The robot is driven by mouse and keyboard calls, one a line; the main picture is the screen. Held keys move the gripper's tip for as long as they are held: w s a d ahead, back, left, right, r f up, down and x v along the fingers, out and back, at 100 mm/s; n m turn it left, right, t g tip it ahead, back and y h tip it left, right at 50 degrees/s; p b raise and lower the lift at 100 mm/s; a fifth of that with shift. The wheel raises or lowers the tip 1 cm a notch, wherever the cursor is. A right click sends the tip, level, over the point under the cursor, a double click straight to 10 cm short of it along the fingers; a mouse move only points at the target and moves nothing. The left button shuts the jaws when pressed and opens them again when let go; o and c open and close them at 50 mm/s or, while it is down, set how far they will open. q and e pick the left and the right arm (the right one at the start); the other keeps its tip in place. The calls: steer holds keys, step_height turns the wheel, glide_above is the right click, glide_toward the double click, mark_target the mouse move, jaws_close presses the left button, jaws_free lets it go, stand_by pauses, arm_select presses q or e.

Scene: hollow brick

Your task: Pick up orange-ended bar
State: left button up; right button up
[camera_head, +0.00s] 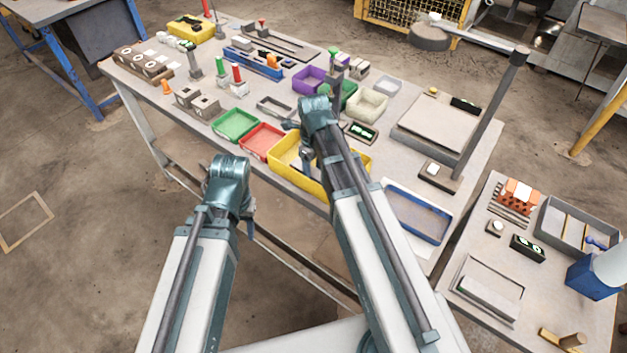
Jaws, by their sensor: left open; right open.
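I cannot single out the orange-ended bar for sure. A small orange piece (272,61) shows at the blue rack (252,64) on the back of the main table. Thin bars (565,222) lie in the grey tray (546,232) on the right side table; the colour of their ends is too small to tell. My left gripper (249,222) is open, in front of the main table's near edge, partly hidden by its wrist. My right gripper (305,155) is open above the yellow bin (315,187), partly hidden by its arm. Both look empty and far from these pieces.
Green (235,125) and red (262,142) bins stand along the main table's near edge. A blue-rimmed tray (417,212) lies to the right. A dark post (490,115) rises at the right end. The side table holds an orange holed brick (513,203) and a blue container (592,278).

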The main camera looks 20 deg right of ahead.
mark_target(314, 172)
jaws_close()
steer(key=shift+r, duration=0.1)
stand_by(0.5)
step_height(314, 172, up, 10)
steer(key=p, duration=1)
